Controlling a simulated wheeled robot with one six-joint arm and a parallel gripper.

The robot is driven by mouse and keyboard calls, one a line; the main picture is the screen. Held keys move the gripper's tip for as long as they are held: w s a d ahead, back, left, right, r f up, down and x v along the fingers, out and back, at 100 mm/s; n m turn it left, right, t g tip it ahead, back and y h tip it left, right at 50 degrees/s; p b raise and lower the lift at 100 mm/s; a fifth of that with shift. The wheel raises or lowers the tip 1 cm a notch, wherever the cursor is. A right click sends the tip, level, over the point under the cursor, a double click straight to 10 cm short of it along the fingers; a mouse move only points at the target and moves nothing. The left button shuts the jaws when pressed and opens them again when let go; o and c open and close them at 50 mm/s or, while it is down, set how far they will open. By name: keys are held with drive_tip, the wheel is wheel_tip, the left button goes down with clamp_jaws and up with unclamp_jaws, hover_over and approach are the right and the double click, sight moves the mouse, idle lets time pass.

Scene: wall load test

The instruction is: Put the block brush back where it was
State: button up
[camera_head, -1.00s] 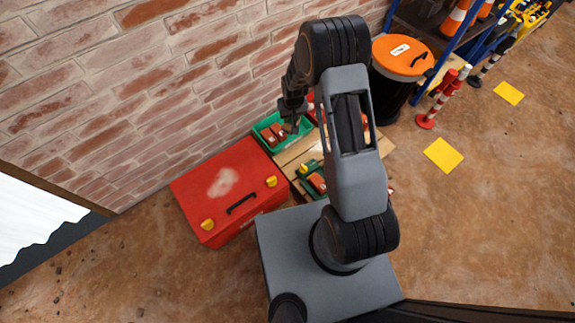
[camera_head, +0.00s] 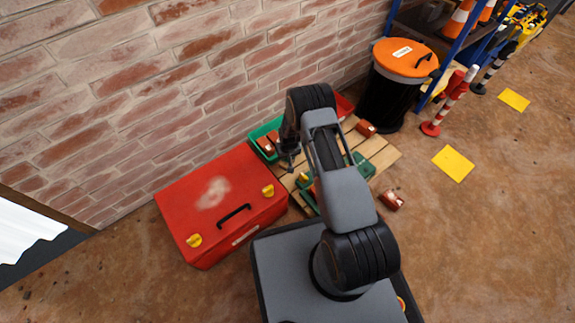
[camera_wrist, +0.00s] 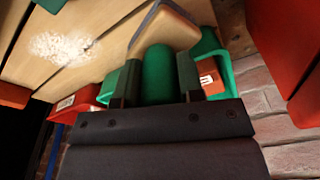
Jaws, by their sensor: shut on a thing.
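My gripper (camera_wrist: 156,88) is shut on the green grip of the block brush (camera_wrist: 165,30) in the wrist view. The brush shows a tan block with a dark edge beyond the fingertips. In the head view my gripper (camera_head: 288,160) hangs near the pallet's left end, beside the red toolbox; the brush cannot be made out there. A green crate (camera_head: 257,132) with red-brown bricks (camera_head: 268,143) stands against the wall behind it. This crate seems to show in the wrist view too (camera_wrist: 207,42). Whether the brush touches anything below is unclear.
The red toolbox (camera_head: 213,195) stands left of the wooden pallet (camera_head: 380,158). More green containers (camera_head: 362,167) sit on the pallet, partly behind my arm. A brick (camera_head: 391,200) lies on the floor at right. A black bin with orange lid (camera_head: 405,58) stands behind.

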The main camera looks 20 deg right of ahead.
sight(287, 162)
drive_tip(key=shift+f+b, duration=0.95)
drive_tip(key=shift+f, duration=1.35)
drive_tip(key=shift+f, duration=0.15)
drive_tip(key=o, duration=1)
drive_tip(key=shift+o, duration=0.2)
